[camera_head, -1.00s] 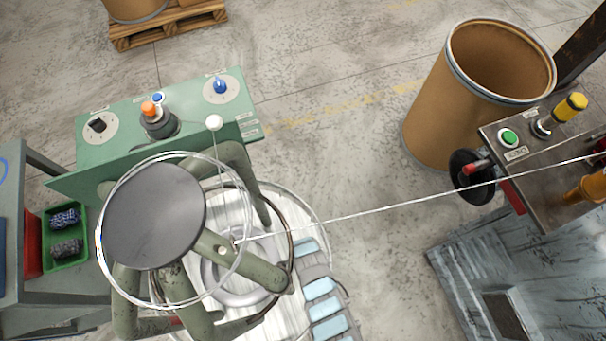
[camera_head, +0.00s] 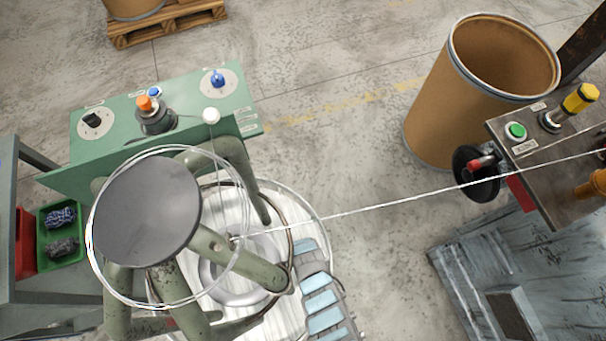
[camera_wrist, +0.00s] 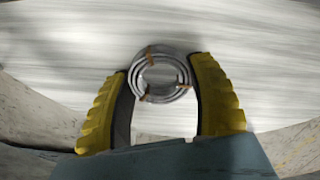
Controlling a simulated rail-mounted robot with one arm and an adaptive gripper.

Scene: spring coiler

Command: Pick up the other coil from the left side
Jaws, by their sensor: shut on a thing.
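My gripper (camera_wrist: 163,72) shows in the wrist view with two yellow-backed fingers. It is shut on a small coil (camera_wrist: 183,86) of grey wire, a ring with several orange-brown ties around it. The coil sits between the fingertips and its open middle faces the camera. Behind it is a pale streaked surface, blurred. My gripper does not show in the head view.
In the head view, a wire machine with a dark round disc (camera_head: 147,212) stands at lower left, by a green control panel (camera_head: 70,172). A taut wire (camera_head: 380,203) runs right to a metal control box (camera_head: 555,190). A brown drum (camera_head: 435,125) stands behind. Bare floor lies between.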

